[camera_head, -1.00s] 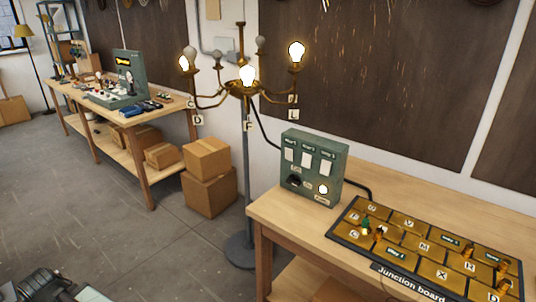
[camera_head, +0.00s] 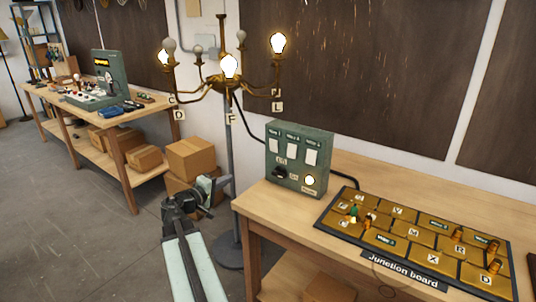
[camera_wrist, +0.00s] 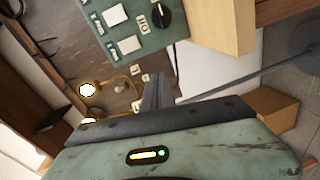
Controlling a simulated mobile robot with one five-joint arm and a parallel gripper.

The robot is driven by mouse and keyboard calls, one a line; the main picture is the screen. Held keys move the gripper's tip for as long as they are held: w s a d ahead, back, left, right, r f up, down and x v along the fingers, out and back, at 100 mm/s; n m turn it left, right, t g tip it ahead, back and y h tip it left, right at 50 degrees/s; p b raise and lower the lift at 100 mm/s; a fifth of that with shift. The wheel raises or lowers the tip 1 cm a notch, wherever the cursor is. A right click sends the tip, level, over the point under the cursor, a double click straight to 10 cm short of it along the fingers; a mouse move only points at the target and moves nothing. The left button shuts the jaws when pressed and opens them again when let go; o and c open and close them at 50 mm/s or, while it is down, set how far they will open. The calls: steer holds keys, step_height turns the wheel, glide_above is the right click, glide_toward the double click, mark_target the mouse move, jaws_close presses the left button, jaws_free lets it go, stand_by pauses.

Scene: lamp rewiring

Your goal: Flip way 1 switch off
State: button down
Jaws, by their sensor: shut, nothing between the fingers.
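The green switch box (camera_head: 300,160) stands at the back left of the near bench. Its front has three white switches in a row under small labels; the leftmost (camera_head: 273,146) appears to be way 1. Below are a black knob (camera_head: 279,173) and a lit round lamp (camera_head: 309,181). My gripper (camera_head: 221,184) is shut and empty, in front of the bench, left of and below the box, apart from it. In the wrist view the shut fingers (camera_wrist: 156,90) point toward the box (camera_wrist: 150,38), which shows tilted at the top with two white switches; the rest is cut off.
The chandelier (camera_head: 230,85) has three lit bulbs and others unlit. The junction board (camera_head: 440,272) lies on the bench right of the box. The bench's left edge (camera_head: 243,203) is close to my gripper. Cardboard boxes (camera_head: 192,158) stand behind.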

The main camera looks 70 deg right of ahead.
mark_target(273, 143)
steer(key=s+d+r+n+g+h, duration=0.1)
steer(key=s+d+r+h, duration=0.1)
steer(key=s+d+r, duration=0.2)
steer(key=shift+s+d+r, duration=0.35)
steer(key=shift+s+d, duration=0.3)
steer(key=shift+s, duration=0.5)
steer(key=p+x, duration=0.1)
steer(key=x, duration=1.2)
steer(key=shift+d+r, duration=0.2)
steer(key=shift+d, duration=0.3)
